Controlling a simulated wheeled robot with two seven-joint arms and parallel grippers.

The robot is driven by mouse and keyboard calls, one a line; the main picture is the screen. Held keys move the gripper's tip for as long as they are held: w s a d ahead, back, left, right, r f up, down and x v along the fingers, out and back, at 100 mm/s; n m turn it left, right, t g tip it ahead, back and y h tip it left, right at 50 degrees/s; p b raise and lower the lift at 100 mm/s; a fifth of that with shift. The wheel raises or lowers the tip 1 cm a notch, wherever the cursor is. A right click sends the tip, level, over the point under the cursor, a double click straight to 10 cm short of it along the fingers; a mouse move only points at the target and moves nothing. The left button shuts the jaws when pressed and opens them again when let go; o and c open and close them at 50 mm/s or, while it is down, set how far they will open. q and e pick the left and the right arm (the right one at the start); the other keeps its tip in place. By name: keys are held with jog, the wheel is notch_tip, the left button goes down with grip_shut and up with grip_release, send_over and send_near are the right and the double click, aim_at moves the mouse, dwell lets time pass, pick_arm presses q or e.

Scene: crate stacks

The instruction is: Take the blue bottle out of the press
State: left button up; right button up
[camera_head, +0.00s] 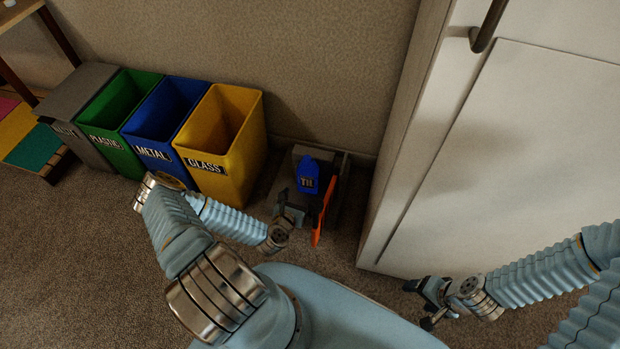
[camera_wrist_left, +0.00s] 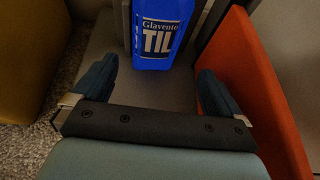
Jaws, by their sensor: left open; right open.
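The blue bottle (camera_head: 308,172) stands in the grey press (camera_head: 341,180) on the floor, between the yellow bin and the white cabinet. Its label reads TIL. In the left wrist view the bottle (camera_wrist_left: 158,32) is straight ahead, its top cut off by the frame. An orange panel (camera_head: 322,212) is at the press's front right; it also fills the right of the left wrist view (camera_wrist_left: 262,88). My left gripper (camera_head: 291,205) is open, just in front of the bottle, with its fingers (camera_wrist_left: 156,84) apart and empty. My right gripper (camera_head: 424,302) is open and empty, low before the white cabinet.
The yellow GLASS bin (camera_head: 230,168) stands close to the left of the press. Blue, green and grey bins continue the row leftward. The tall white cabinet (camera_head: 480,180) blocks the right side. The wall is close behind the press. Carpet is free at the left front.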

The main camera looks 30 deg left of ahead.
aim_at(307, 183)
pick_arm(q)
jog(key=x, duration=0.7)
jog(key=shift+w+a+r, duration=0.1)
jog(key=shift+w+a, duration=0.15)
jog(key=shift+a, duration=0.05)
jog(key=shift+c, duration=0.2)
jog(key=c, duration=0.7)
